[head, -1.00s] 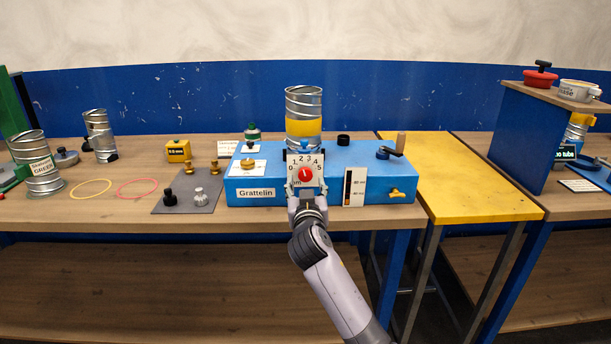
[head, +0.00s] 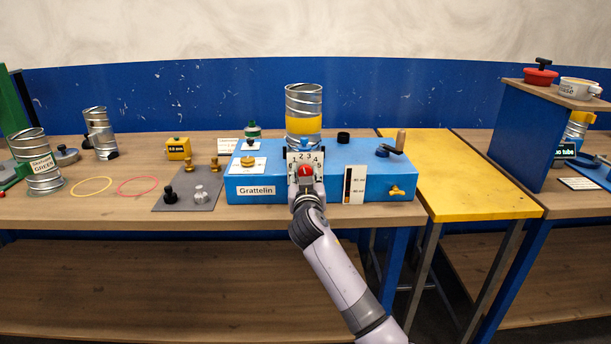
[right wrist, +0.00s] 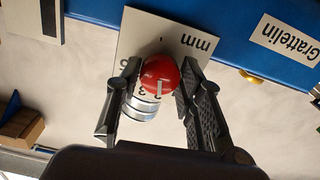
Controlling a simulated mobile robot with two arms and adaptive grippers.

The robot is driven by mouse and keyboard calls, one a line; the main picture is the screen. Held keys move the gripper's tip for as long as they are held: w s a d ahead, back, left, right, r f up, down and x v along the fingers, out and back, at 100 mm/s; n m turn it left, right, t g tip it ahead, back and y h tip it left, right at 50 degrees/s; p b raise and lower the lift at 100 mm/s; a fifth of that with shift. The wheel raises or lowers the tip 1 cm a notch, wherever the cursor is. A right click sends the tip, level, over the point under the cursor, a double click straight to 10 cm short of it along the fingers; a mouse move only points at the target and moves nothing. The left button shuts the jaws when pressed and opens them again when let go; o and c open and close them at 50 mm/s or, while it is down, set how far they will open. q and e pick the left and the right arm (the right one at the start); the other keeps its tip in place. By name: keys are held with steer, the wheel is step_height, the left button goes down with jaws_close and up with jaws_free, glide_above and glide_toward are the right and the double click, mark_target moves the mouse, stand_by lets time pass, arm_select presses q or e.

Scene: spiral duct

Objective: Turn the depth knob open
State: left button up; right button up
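The depth knob (head: 305,170) is a red round knob on a white dial plate (head: 292,158) with numbers, at the front of the blue Grattelin box (head: 255,189). My right gripper (head: 305,180) is at the knob from the front and covers the lower dial. In the right wrist view, the red knob (right wrist: 161,73) lies between the two fingertips of my right gripper (right wrist: 160,70). The fingers are spread, one on each side of the knob; I cannot tell whether they touch it. My left gripper is not in view.
A spiral duct (head: 304,105) with a yellow band stands behind the dial. A white scale plate (head: 354,185) and a yellow valve (head: 396,191) are right of it. A grey mat (head: 190,198) with small knobs lies left. The yellow tabletop (head: 470,180) is clear.

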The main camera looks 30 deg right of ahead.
steer(key=c, duration=0.6)
